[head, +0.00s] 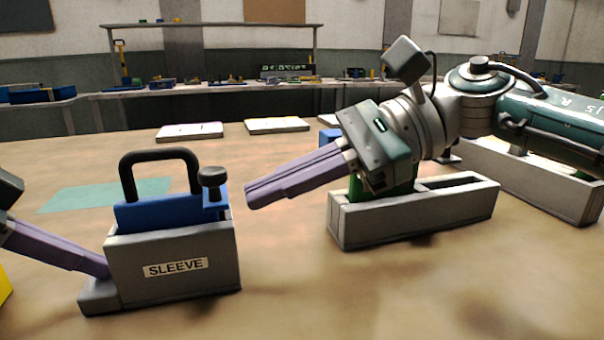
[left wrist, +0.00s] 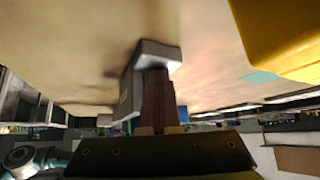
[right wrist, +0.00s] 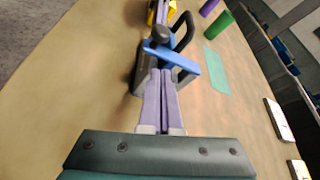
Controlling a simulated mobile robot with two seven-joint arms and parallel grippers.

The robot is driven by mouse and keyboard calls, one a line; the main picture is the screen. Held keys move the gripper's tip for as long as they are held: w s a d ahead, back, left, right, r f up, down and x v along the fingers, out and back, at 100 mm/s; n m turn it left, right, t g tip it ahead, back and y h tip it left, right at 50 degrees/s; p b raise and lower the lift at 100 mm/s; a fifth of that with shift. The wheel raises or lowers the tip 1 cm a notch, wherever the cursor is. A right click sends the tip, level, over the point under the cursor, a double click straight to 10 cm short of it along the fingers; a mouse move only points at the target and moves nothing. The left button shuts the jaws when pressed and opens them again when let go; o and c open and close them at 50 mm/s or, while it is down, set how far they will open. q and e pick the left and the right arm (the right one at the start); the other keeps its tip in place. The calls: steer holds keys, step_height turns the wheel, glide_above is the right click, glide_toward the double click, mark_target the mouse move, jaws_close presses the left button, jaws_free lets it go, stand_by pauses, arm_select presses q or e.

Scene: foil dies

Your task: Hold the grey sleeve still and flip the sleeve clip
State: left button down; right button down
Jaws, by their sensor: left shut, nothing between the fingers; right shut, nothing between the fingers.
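The grey sleeve (head: 205,287), labelled SLEEVE, stands upright on the bench at the left of the head view. A blue block (head: 155,213) with a black loop handle (head: 160,153) sits in its top. A black round knob (head: 212,177) on a blue bracket is at its top right corner; which part is the clip I cannot tell for sure. My left gripper (head: 106,270) is shut and empty, its tips at the sleeve's left side above the low foot. My right gripper (head: 250,197) is shut and empty, a little right of the knob, apparently apart from it.
A long grey slotted holder (head: 420,220) with a green piece stands under my right wrist. A teal mat (head: 80,196) lies behind the sleeve. A yellow object (left wrist: 280,35) is near my left gripper. Open bench lies in front.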

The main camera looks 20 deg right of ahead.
steer(key=shift+s+a+r, duration=0.25)
steer(key=shift+a+r, duration=0.15)
steer(key=shift+r, duration=0.05)
steer(key=shift+s+a+r, duration=0.2)
steer(key=shift+a+r, duration=0.15)
steer(key=shift+r, duration=0.1)
steer(key=shift+w+r+m+g, duration=0.2)
steer(key=shift+r+m+g, duration=0.3)
steer(key=shift+r+m, duration=0.1)
steer(key=w+r+m+g, duration=0.1)
steer(key=w+r, duration=0.3)
steer(key=shift+w, duration=0.2)
stand_by(0.7)
steer(key=shift+r, duration=0.15)
stand_by(1.2)
steer(key=shift+r, duration=0.7)
steer(key=v, duration=1.2)
